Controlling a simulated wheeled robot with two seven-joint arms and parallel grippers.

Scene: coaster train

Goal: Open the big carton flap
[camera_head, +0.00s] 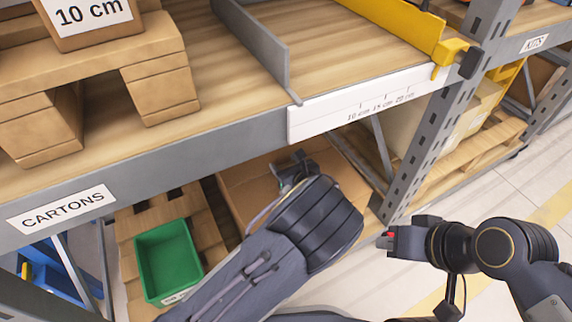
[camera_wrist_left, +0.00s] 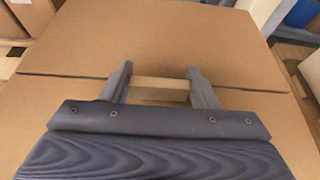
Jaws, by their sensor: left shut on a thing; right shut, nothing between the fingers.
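The big brown carton (camera_head: 240,188) lies on the lower level under the shelf, partly hidden by my left arm. In the left wrist view its flap (camera_wrist_left: 165,40) fills the top of the picture, and a straight seam crosses the cardboard. My left gripper (camera_head: 296,168) is over the carton. In the wrist view its fingers (camera_wrist_left: 161,82) are shut on a pale tan tab (camera_wrist_left: 160,90) at the seam. The flap looks flat. My right gripper (camera_head: 386,241) is shut and empty, out to the right of the carton.
A green bin (camera_head: 168,262) stands on a wooden pallet left of the carton. The shelf beam (camera_head: 150,165) and a white ruler strip (camera_head: 370,102) run above my left arm. A perforated grey upright (camera_head: 440,125) stands between the carton and the right-hand bay.

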